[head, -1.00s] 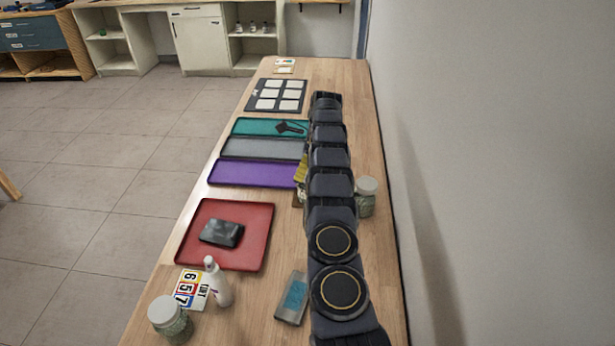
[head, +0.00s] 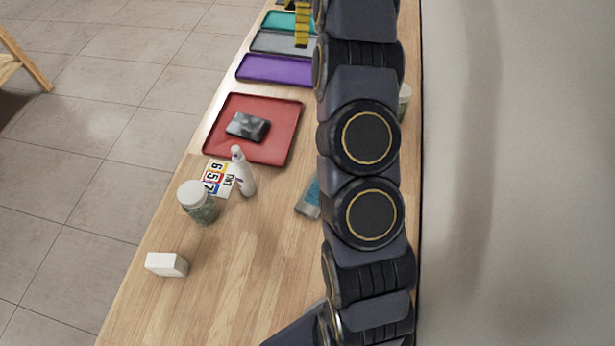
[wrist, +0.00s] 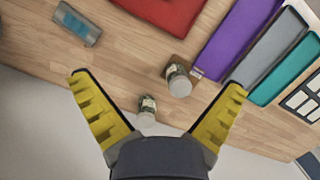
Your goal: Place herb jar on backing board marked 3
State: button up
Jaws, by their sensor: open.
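My gripper (wrist: 158,80) is open and empty in the wrist view, its yellow fingers spread wide. Two lidded glass jars with green contents show between and below the fingers: one jar (wrist: 147,106) on bare wood, another jar (wrist: 178,82) at a small brown board (wrist: 184,61). This second jar overlaps the board; a small pale label beside it is too small to read. In the head view, a similar jar (head: 198,203) stands at the left table edge, and part of another (head: 404,99) shows behind my arm. Which one is the herb jar is unclear.
Purple (head: 273,70), grey (head: 283,43) and teal (head: 291,21) trays lie beyond a red tray (head: 285,142) holding a dark block. A spray bottle (head: 244,175), number card (head: 216,177), blue-topped box (head: 309,198) and white block (head: 167,264) are nearer. A wall borders the right.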

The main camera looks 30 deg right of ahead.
jog(key=s+a+r+n+g, duration=0.1)
jog(key=s+a+r+n, duration=0.2)
jog(key=s+a+n, duration=0.4)
jog(key=s+a+r+n+g, duration=0.1)
jog(key=s+a+r+n, duration=0.25)
jog(key=s+a, duration=0.5)
jog(key=s+a+f+n+h, duration=0.1)
jog(key=s+a+f+n, duration=0.1)
jog(key=s+n, duration=0.4)
jog(key=s+a+f+n+h, duration=0.1)
jog(key=s+n, duration=0.5)
jog(key=s, duration=0.9)
jog(key=shift+a+f+g, duration=0.4)
jog(key=shift+a+f, duration=0.25)
jog(key=shift+a, duration=0.5)
